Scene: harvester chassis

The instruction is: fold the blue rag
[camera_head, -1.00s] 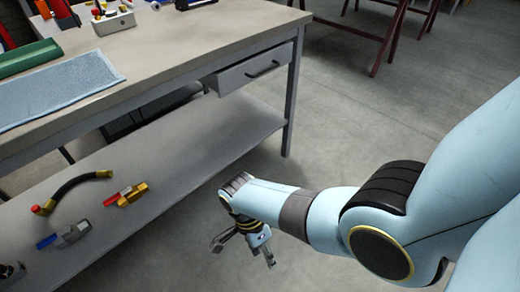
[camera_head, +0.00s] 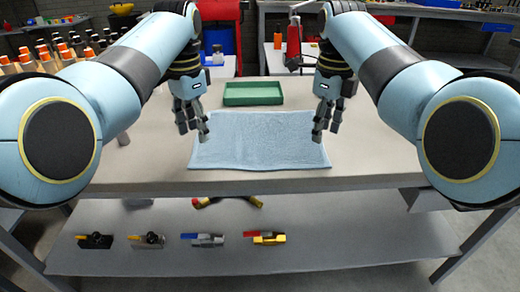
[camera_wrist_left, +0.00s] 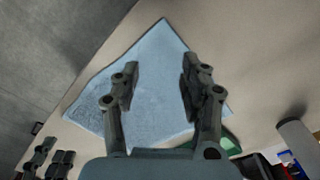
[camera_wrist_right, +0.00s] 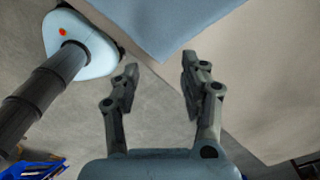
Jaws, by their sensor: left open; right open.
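The blue rag (camera_head: 265,142) lies spread flat on the workbench, its near edge close to the bench's front edge. My left gripper (camera_head: 192,130) is open and empty over the rag's left side. In the left wrist view the rag (camera_wrist_left: 157,100) shows between and beyond the open fingers (camera_wrist_left: 160,78). My right gripper (camera_head: 326,128) is open and empty above the rag's right edge. In the right wrist view a corner of the rag (camera_wrist_right: 165,20) shows at the top, just beyond the open fingertips (camera_wrist_right: 160,65). I cannot tell whether any finger touches the cloth.
A green tray (camera_head: 253,88) sits behind the rag on the workbench (camera_head: 130,170). Several bottles with orange caps (camera_head: 65,52) stand at the back left. The lower shelf (camera_head: 330,225) holds several tools and valves. The bench top right of the rag is mostly clear.

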